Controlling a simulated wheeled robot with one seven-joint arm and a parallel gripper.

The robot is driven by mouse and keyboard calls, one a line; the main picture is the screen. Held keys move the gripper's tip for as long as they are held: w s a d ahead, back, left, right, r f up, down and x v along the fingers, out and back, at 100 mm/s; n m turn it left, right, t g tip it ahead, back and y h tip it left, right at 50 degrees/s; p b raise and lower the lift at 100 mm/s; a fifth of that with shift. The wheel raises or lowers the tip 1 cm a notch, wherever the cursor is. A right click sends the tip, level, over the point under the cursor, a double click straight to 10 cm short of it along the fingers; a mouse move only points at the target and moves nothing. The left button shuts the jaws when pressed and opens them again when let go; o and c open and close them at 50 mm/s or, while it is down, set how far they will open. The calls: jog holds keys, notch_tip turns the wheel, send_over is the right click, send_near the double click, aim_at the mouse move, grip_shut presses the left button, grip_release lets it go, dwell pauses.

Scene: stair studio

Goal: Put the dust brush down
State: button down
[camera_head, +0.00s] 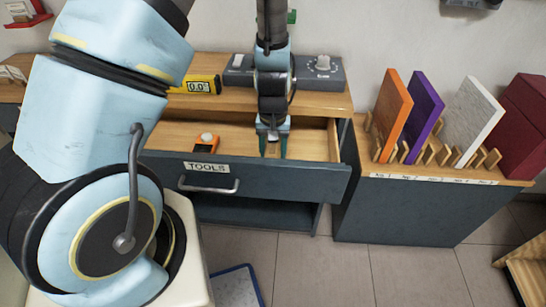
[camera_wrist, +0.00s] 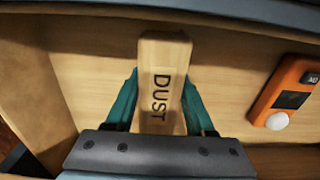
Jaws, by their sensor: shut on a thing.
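The dust brush (camera_wrist: 165,58) shows in the wrist view as a pale wooden block marked "DUST". My gripper (camera_wrist: 160,88) is shut on it, with a teal finger against each long side. In the head view my gripper (camera_head: 273,143) points down inside the open drawer marked "TOOLS" (camera_head: 265,180), towards its right part. The brush is mostly hidden there by the fingers. I cannot tell whether its underside touches the drawer floor.
An orange device with a dark screen (camera_wrist: 288,97) lies in the drawer, right of the brush in the wrist view and left of my gripper in the head view (camera_head: 206,142). A yellow meter (camera_head: 197,86) and a grey box with a knob (camera_head: 322,70) stand on the top behind.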

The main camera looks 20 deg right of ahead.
jog(key=shift+f, duration=0.9)
jog(key=shift+f, duration=0.15)
jog(key=shift+c, duration=1.2)
grip_release()
